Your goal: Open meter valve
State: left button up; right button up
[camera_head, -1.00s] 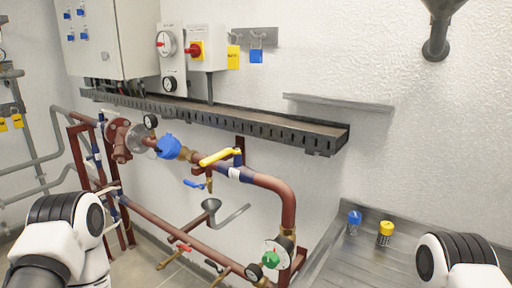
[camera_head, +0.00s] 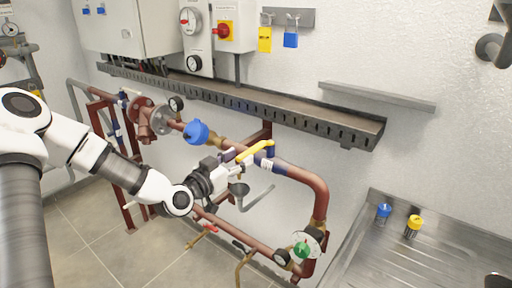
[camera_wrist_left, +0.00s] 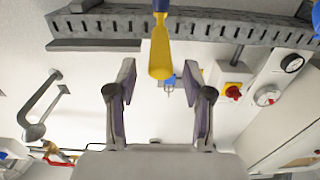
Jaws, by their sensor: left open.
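A yellow lever handle (camera_head: 255,150) sits on the valve of the red-brown pipe (camera_head: 300,175), just right of my left gripper in the head view. My left gripper (camera_head: 232,170) is open and empty, at the end of my arm reaching in from the left. In the left wrist view the yellow handle (camera_wrist_left: 160,50) points down the picture between and just beyond the two spread fingers. No finger visibly touches it. The blue round meter cap (camera_head: 197,132) is further left on the same pipe. My right gripper is not visible.
A dark cable tray (camera_head: 240,100) runs along the wall above the pipe. A lower pipe carries a green knob (camera_head: 301,250) and gauges. A metal counter (camera_head: 400,260) with a blue and a yellow item stands right.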

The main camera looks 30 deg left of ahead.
aim_at(252, 148)
pick_arm(q)
jog(key=w, duration=0.6)
jog(key=shift+w+d, duration=0.3)
jog(key=shift+w, duration=0.05)
jog(key=shift+s, duration=0.1)
grip_shut()
